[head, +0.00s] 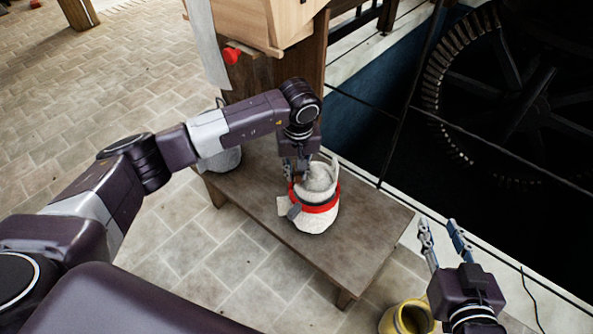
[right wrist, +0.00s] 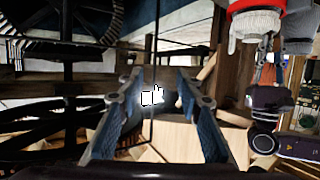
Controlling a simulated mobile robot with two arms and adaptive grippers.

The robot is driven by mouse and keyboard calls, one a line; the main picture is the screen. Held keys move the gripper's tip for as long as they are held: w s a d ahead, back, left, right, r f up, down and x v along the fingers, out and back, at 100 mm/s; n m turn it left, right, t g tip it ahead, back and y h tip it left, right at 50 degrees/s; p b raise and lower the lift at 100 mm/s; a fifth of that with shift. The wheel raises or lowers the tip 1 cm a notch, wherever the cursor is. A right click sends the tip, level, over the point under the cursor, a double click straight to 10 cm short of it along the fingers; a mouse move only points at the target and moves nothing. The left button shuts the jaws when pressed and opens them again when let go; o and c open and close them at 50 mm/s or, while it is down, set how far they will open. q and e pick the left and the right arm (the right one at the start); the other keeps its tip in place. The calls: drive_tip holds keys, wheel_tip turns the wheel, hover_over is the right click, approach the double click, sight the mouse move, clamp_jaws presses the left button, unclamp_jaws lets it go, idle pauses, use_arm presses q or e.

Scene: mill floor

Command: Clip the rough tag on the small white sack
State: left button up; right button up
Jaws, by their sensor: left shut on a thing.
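The small white sack (head: 318,218) stands on a low wooden bench, with a red band (head: 322,208) around it and a folded top. A pale tag (head: 283,206) shows at its left side, beside a small grey piece (head: 294,212) that looks like a clip. My left gripper (head: 297,178) points down at the left of the sack's top and is shut, it seems on the sack's neck; its fingertips are partly hidden. The sack also shows at the top right of the right wrist view (right wrist: 258,25). My right gripper (head: 443,228) is open and empty, right of the bench.
The bench (head: 355,250) has bare room right of and in front of the sack. Another greyish sack (head: 225,160) stands at its back left, partly behind my arm. A yellow pot (head: 388,322) is on the floor near my right gripper. A dark pit with a gear wheel (head: 480,80) lies right.

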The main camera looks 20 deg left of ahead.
use_arm(q)
drive_tip(key=shift+f+b, duration=0.4)
drive_tip(key=shift+f, duration=0.15)
use_arm(e)
drive_tip(key=shift+w+a+r+t+y, duration=0.15)
drive_tip(key=shift+w+a+r+t, duration=0.2)
drive_tip(key=shift+r, duration=0.45)
drive_tip(key=shift+w+r+t+y, duration=0.15)
drive_tip(key=shift+r+t, duration=0.3)
drive_tip(key=shift+r, duration=0.35)
drive_tip(key=shift+w+a+r+t+y, duration=0.1)
drive_tip(key=shift+w+a+r+t, duration=0.25)
drive_tip(key=shift+r, duration=0.45)
drive_tip(key=shift+s+d, duration=0.1)
drive_tip(key=shift+d, duration=0.05)
use_arm(q)
drive_tip(key=o, duration=1)
drive_tip(key=shift+r, duration=0.2)
drive_tip(key=r, duration=0.3)
drive_tip(key=s+r, duration=0.1)
drive_tip(key=r, duration=0.7)
drive_tip(key=shift+s+d+r, duration=0.25)
drive_tip(key=shift+s+d, duration=0.05)
drive_tip(key=shift+d, duration=0.1)
use_arm(e)
drive_tip(key=shift+f, duration=0.15)
